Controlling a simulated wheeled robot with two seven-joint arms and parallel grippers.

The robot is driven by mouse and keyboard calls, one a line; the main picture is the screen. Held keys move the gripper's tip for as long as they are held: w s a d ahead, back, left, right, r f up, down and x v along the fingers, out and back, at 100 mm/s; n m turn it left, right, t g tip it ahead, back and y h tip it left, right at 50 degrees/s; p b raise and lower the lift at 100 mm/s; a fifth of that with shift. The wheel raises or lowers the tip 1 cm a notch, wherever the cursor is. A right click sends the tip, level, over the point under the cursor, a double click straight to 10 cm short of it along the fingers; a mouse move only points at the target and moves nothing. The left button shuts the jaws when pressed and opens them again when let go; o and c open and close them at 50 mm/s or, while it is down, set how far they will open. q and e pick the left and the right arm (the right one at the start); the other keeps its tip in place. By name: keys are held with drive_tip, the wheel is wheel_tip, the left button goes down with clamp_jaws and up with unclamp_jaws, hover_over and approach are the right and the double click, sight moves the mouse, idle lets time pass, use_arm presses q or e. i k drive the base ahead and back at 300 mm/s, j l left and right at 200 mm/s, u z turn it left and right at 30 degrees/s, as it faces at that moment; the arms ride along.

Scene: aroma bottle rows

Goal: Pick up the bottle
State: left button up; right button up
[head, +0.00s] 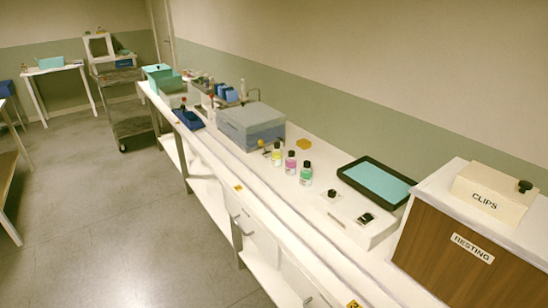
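Three small bottles stand upright in a short row on the white bench. Neither of my grippers shows in the head view.
The long white bench (335,237) runs along the wall. A grey-blue box (251,126) stands behind the bottles on the left. A black-rimmed teal tray (376,182), a white device (350,218) and a wooden cabinet (455,250) are to the right. The floor (130,220) is open at left.

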sight(276, 153)
drive_tip(key=i+j, duration=0.2)
drive_tip(key=j, duration=0.2)
drive_tip(key=i+j+u, duration=0.1)
drive_tip(key=i+j, duration=0.35)
drive_tip(key=j, duration=0.3)
